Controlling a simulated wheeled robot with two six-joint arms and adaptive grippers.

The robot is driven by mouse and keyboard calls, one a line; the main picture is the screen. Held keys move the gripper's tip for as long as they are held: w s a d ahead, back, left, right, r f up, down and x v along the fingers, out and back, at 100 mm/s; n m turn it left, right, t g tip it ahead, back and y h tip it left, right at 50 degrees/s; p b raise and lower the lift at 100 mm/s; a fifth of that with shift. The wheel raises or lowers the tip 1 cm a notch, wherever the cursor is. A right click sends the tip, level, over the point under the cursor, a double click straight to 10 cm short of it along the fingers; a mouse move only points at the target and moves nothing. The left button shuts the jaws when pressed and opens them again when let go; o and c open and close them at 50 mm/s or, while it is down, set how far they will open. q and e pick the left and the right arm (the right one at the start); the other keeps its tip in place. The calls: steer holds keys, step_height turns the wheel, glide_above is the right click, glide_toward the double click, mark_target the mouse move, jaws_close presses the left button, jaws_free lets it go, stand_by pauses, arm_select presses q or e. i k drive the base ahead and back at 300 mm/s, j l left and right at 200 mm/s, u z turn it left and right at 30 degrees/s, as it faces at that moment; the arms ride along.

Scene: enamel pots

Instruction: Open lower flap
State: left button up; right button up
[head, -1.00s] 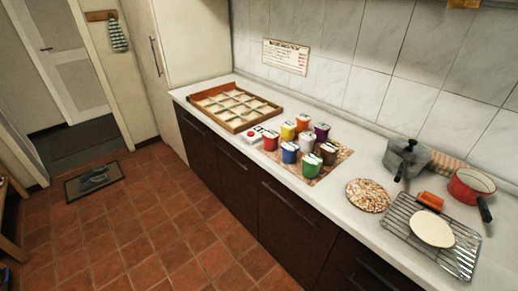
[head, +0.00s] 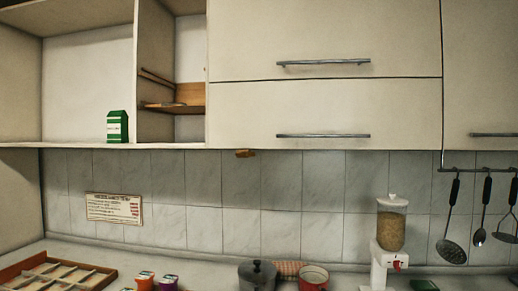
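The lower flap (head: 324,114) is a wide cream panel in the wall cupboard, right of the open shelves. It is shut, with a horizontal bar handle (head: 323,136) near its bottom edge. The upper flap (head: 324,42) above it is also shut and has its own bar handle (head: 323,62). Neither of my grippers shows in the head view.
A green carton (head: 117,127) stands on the open shelf at left. On the counter are a wooden divided tray (head: 60,274), a grey pot (head: 258,276), a red pan (head: 313,276) and a dispenser (head: 391,240). Utensils hang from a rail (head: 480,169) at right.

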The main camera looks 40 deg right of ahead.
mark_target(372, 114)
steer(key=z, duration=2.7)
